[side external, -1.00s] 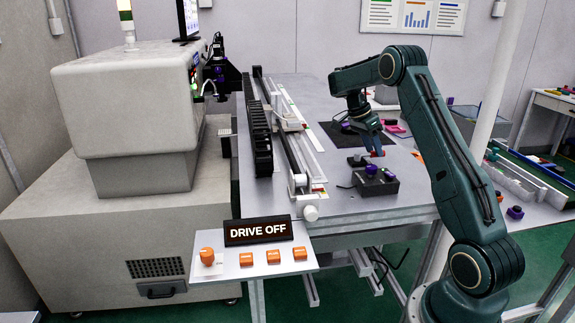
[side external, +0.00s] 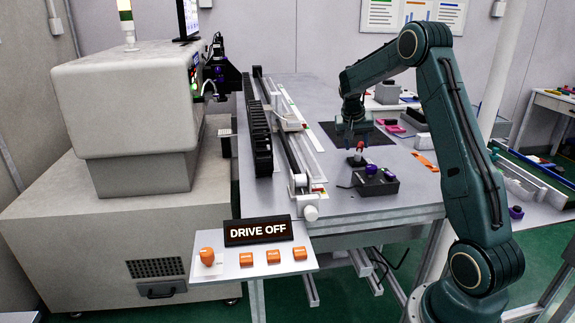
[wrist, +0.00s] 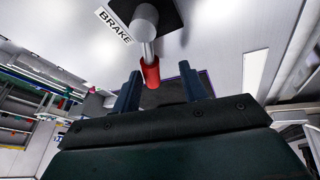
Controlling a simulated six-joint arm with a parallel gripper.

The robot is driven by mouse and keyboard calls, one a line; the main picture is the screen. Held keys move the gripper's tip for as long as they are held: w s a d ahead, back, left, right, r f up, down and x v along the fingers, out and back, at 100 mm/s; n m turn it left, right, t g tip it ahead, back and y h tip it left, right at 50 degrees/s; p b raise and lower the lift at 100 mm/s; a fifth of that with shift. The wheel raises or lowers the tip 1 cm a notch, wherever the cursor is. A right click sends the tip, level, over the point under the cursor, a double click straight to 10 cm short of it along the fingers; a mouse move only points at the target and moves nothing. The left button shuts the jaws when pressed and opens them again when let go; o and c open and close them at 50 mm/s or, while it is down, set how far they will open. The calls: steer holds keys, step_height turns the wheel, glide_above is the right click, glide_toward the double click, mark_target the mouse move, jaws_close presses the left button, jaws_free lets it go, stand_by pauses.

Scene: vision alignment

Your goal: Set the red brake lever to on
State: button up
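The brake lever has a red grip (side external: 360,146) on a short metal rod. It stands close to upright on a small dark base (side external: 357,160) on the table. In the wrist view the red grip (wrist: 151,73) lies between the fingertips, nearer the left one, with a gap to the right one. A BRAKE label (wrist: 114,26) is beside the lever's base. My gripper (side external: 354,131) points down at the lever from above; in the wrist view its two blue fingers (wrist: 160,76) are spread apart. I cannot tell whether the left finger touches the grip.
A dark box with purple knobs (side external: 376,182) stands just in front of the lever. A linear rail (side external: 292,150) runs along the left. A front panel has orange controls (side external: 273,256) and a DRIVE OFF sign (side external: 258,230). An orange piece (side external: 425,161) lies to the right.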

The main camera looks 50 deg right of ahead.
steer(key=n+t, duration=0.1)
steer(key=n, duration=0.1)
steer(key=w+a+n, duration=0.1)
steer(key=shift+w+a+n+t, duration=0.15)
steer(key=shift+w+n+t, duration=0.05)
steer(key=shift+n+t, duration=0.2)
steer(key=v, duration=1.4)
steer(key=s+a+r+n+t+y, duration=0.1)
steer(key=s+a+r+n, duration=0.1)
steer(key=a, duration=0.8)
steer(key=s+a+r+n+t+y, duration=0.1)
steer(key=s+a, duration=0.4)
steer(key=a, duration=0.5)
steer(key=shift+s+r+n+t, duration=0.3)
steer(key=shift+r+n, duration=0.3)
steer(key=shift+r, duration=0.15)
